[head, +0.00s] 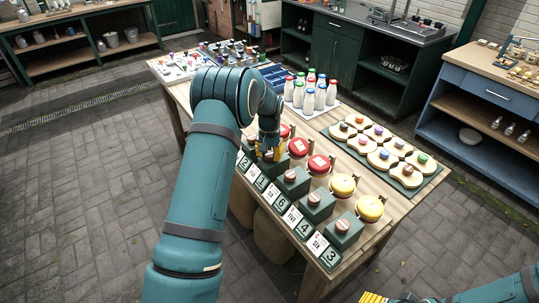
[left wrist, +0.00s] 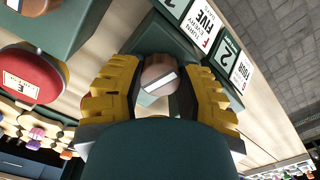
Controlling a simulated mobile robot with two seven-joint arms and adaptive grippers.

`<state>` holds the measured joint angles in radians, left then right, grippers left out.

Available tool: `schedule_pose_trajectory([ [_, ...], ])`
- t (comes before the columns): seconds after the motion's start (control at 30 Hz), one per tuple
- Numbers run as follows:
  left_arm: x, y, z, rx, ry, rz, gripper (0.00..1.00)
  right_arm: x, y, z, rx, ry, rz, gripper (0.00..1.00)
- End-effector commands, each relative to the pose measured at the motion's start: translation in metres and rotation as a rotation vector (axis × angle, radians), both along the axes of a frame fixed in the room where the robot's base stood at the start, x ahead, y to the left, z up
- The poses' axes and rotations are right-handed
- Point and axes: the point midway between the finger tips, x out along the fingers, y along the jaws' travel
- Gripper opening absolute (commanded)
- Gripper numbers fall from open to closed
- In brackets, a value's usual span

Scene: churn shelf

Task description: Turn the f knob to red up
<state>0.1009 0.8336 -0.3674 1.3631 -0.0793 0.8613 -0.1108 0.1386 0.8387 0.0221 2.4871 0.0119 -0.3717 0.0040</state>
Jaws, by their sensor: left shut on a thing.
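My left gripper (head: 268,152) is at a green knob box near the far end of the front row on the wooden table. In the left wrist view, its yellow fingers (left wrist: 163,95) are shut around a round brown knob (left wrist: 160,72) with a pale stripe across its face. The knob sits on a dark green box. In the head view the gripper mostly hides this knob. My right gripper (head: 374,298) shows only partly at the bottom edge.
Other knob boxes (head: 317,207) continue toward the near end, with number cards (head: 292,217) in front. Red discs (head: 319,164) and yellow discs (head: 343,185) stand behind them. Milk bottles (head: 308,100) and a tray (head: 412,180) of wooden pieces are farther back.

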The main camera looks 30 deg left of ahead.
Motion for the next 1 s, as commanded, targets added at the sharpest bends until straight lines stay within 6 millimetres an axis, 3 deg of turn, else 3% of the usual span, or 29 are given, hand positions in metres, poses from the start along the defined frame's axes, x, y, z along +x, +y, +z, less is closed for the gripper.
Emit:
schedule_pose_trajectory([
  [0.4,-0.0003,-0.0005,-0.0008,0.0,0.002,0.199,0.0,0.0001,0.0001,-0.0015,0.0,0.0,0.0,0.7],
  [0.97,-0.0004,-0.0005,-0.0011,0.0,0.002,0.23,0.0,0.0,0.0002,-0.0016,0.0,0.0,0.0,0.7],
  [1.0,-0.0004,-0.0005,-0.0011,0.0,0.002,0.23,0.41,0.0,0.0002,-0.0016,0.0,0.0,0.0,0.7],
])
